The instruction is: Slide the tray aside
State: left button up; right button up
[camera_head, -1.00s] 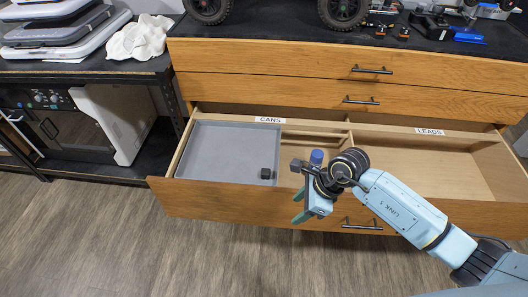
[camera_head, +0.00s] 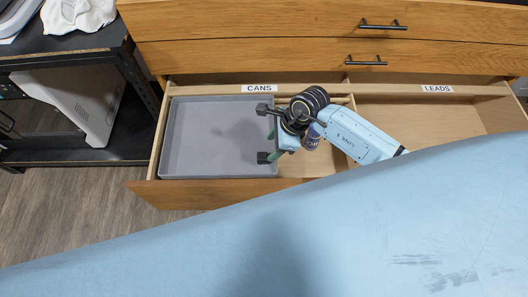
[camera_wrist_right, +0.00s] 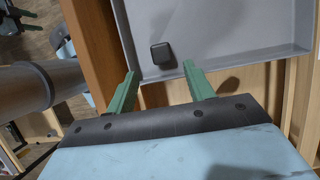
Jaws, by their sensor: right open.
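The grey tray (camera_head: 205,140) is shallow and lies in the left part of the open drawer, under the CANS label. A small black block (camera_head: 263,157) sits inside it by its right wall; the block also shows in the right wrist view (camera_wrist_right: 161,53). My right gripper (camera_head: 271,145) is at the tray's right side, close to the block. In the right wrist view my right gripper (camera_wrist_right: 160,85) has its two green fingers apart, with the block ahead between them and nothing held. Contact with the tray cannot be told.
The wooden drawer (camera_head: 205,194) stands open, with bare floor right of the tray, partly under my arm. The LEADS compartment (camera_head: 420,117) looks empty. A dark shelf (camera_head: 125,140) stands at the left.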

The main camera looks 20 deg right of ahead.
jog(key=b+x, duration=0.1)
jog(key=x, duration=0.5)
jog(key=shift+w+a+f, duration=0.15)
jog(key=shift+f, duration=0.2)
pick_arm(q)
jog(key=shift+w+f, duration=0.65)
jog(key=shift+w, duration=0.3)
pick_arm(e)
grip_shut()
